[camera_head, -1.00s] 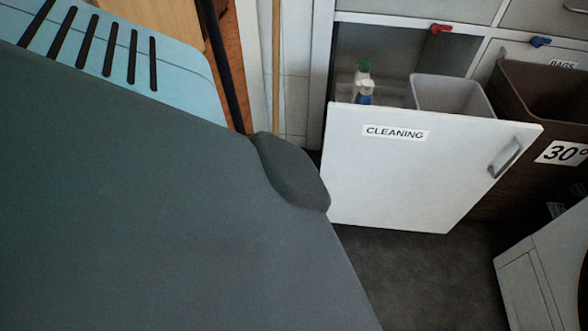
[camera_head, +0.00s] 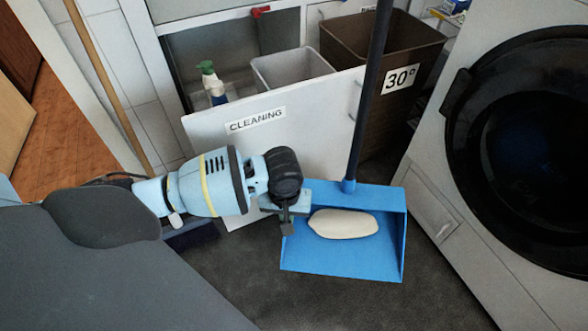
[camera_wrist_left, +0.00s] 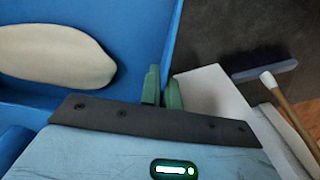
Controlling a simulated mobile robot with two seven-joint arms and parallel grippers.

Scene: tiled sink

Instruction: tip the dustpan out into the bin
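The blue dustpan (camera_head: 345,265), with a long dark handle (camera_head: 368,100), is right of centre in the head view, and its blue wall (camera_wrist_left: 172,40) shows in the left wrist view. A smooth cream-coloured lump (camera_head: 343,224) lies in the pan; it also shows in the wrist view (camera_wrist_left: 55,55). My left gripper (camera_head: 287,222) is at the pan's left side wall. Its green fingers (camera_wrist_left: 162,88) stand on either side of that wall, close on it. A grey bin (camera_head: 292,68) stands inside the pulled-out drawer marked CLEANING. My right gripper is out of view.
The white drawer front (camera_head: 215,130) stands behind the left gripper. A brown bin (camera_head: 385,40) marked 30° is right of it, and a washing machine (camera_head: 500,130) fills the right. A spray bottle (camera_head: 213,85) is beside the grey bin. A broom (camera_head: 190,237) leans at left.

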